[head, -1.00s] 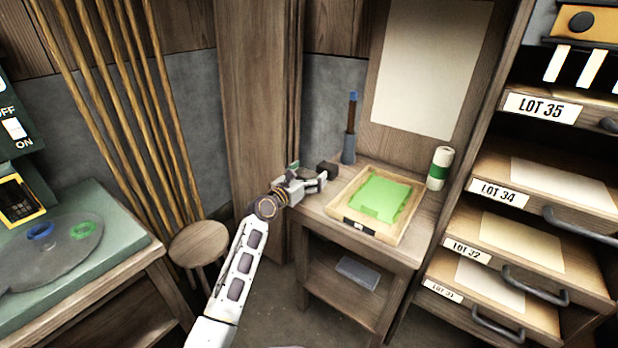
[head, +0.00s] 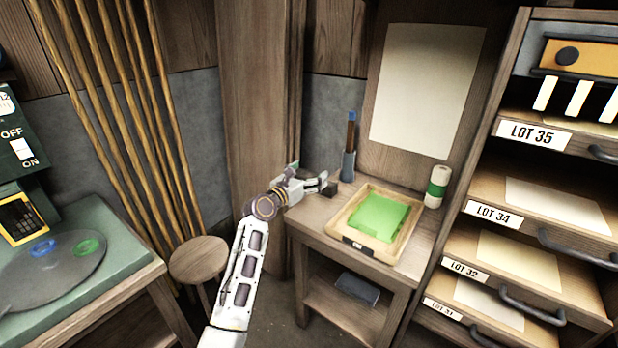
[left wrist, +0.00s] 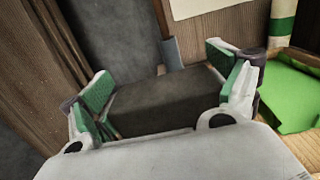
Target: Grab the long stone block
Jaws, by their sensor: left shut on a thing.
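The long stone block (head: 329,190) is dark grey-brown and sits at the back left corner of the small wooden table. In the left wrist view the block (left wrist: 165,103) lies crosswise between the two green-padded fingers. My left gripper (head: 322,183) is shut on it, with its arm reaching in from below. In the head view the gripper hides much of the block, and I cannot tell whether the block still touches the tabletop. My right gripper is in neither view.
A wooden tray (head: 348,240) with a green sheet (head: 378,217) lies right of the block. A brush holder (head: 348,166) stands close behind it, and a green-and-white roll (head: 437,186) at right. A wooden post (head: 255,120) rises to the left. A grey slab (head: 357,290) lies on the lower shelf.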

